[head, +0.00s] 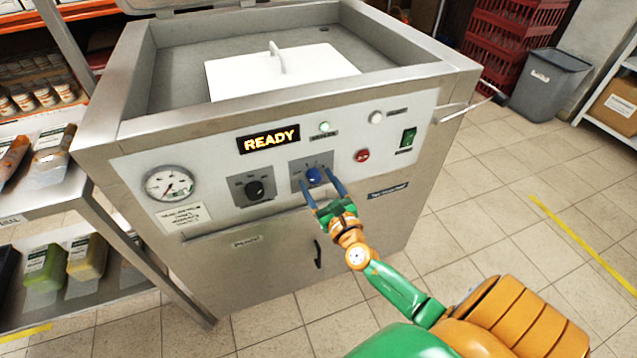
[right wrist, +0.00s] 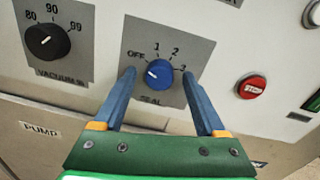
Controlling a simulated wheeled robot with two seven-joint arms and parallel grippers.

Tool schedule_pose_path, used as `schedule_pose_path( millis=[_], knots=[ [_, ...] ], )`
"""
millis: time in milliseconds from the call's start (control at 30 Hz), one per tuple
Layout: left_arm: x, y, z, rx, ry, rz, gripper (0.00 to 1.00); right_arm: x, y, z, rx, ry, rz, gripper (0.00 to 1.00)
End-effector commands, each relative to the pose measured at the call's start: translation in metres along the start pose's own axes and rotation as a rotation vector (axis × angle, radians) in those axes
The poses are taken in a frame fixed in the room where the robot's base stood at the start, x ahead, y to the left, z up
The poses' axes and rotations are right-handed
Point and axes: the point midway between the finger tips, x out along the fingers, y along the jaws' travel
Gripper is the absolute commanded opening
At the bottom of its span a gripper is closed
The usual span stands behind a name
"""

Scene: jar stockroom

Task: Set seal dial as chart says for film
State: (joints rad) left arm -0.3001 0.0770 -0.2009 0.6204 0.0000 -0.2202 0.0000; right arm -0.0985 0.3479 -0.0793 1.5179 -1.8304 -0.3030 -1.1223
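The blue seal dial (head: 314,176) is on the machine's front panel. In the right wrist view the dial (right wrist: 159,73) has OFF, 1, 2 and 3 around it and SEAL below; its small white mark is on its left side, nearest OFF, though the exact setting is hard to tell. My right gripper (head: 323,188) is open, its blue fingers on either side of the dial with gaps. It also shows in the right wrist view (right wrist: 158,80). A white card (head: 183,217) with small print, too small to read, is below the gauge. My left gripper is out of view.
A black vacuum dial (head: 255,188) is left of the seal dial and a red STOP button (head: 362,155) is right of it. The lit display (head: 268,139) reads READY. A green switch (head: 408,137) is farther right. Shelves of jars (head: 40,95) stand at the left.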

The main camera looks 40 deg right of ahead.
Motion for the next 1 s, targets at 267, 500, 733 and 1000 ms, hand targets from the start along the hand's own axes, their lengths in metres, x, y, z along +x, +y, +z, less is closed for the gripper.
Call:
schedule_pose_path(
  millis=[267, 500, 733, 1000],
  knots=[
    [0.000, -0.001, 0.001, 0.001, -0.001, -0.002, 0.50, 0.000, 0.000, 0.000, 0.001, 0.000, 0.000, 0.01],
    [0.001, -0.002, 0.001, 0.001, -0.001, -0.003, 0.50, 0.000, 0.000, -0.001, 0.014, -0.001, 0.000, 0.00],
    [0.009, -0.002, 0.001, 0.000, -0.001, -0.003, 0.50, 0.000, 0.000, -0.002, 0.111, -0.005, -0.001, 0.00],
    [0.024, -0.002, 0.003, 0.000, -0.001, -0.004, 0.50, 0.000, 0.000, -0.003, 0.344, -0.016, -0.003, 0.00]
  ],
)
